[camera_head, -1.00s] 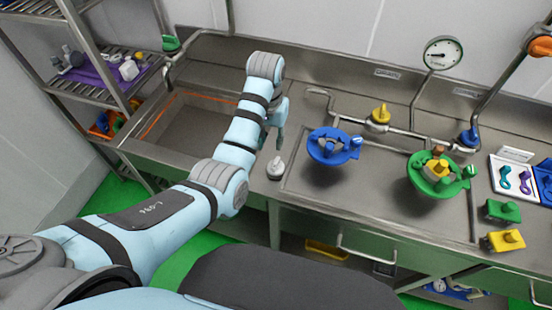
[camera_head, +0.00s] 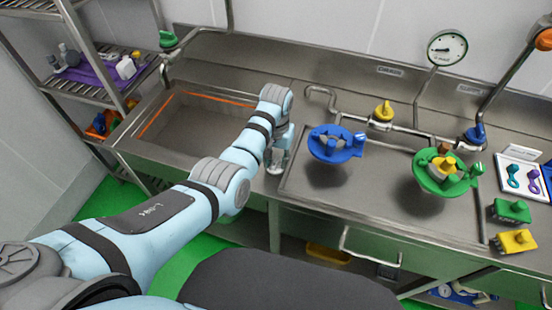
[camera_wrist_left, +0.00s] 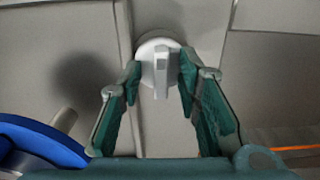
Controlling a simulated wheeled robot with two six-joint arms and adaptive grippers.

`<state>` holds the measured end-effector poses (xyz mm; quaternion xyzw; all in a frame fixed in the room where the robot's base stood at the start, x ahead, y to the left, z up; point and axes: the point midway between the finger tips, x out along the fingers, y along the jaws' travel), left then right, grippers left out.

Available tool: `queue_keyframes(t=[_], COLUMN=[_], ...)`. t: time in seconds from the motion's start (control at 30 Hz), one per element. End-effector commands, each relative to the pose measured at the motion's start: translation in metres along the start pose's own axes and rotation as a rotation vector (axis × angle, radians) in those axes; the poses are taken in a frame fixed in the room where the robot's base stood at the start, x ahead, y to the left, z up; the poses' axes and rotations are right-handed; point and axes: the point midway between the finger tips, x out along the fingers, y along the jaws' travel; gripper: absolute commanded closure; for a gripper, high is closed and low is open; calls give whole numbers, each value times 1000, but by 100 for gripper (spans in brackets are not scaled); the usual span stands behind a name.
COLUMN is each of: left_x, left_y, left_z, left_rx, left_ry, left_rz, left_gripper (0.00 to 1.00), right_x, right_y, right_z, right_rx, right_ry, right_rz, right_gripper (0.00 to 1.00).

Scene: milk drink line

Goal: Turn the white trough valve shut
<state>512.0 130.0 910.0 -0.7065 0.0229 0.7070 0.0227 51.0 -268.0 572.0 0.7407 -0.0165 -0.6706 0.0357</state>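The white trough valve (camera_wrist_left: 160,60) has a round base with a raised bar handle, which points along the wrist picture's vertical. In the head view the valve (camera_head: 274,168) sits on the steel rim between the trough and the drainboard, partly hidden by my gripper. My left gripper (camera_head: 279,156) reaches down over it from above. In the wrist view the left gripper's (camera_wrist_left: 160,70) green fingers are apart, with one tip on each side of the valve. I cannot tell whether the tips touch it. My right gripper is not in view.
A blue round holder (camera_head: 337,145) stands close to the right of my left gripper. A green holder (camera_head: 446,172) is farther right. The empty trough (camera_head: 185,130) lies to the left. Pipes with a yellow valve (camera_head: 383,111) and a blue valve (camera_head: 475,133) run behind.

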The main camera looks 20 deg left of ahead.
Motion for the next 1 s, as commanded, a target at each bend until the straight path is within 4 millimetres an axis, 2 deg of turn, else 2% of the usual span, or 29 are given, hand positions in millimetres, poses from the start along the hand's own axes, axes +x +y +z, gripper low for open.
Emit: queue_keyframes(t=[0.07,0.2,0.27,0.67,1.0], left_x=[-1,-1,-1,-2,-4], left_y=[0,0,0,0,0], left_z=[0,0,0,0,0], left_rx=[0,0,0,31,223], left_ry=[0,0,0,1,0], left_rz=[0,0,0,0,0], left_gripper=[71,93,100,100,100], right_x=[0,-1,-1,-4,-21], right_y=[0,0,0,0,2], right_z=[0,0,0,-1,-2], right_rx=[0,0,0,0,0], right_ry=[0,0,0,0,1], right_rz=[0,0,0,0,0], right_gripper=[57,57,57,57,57])
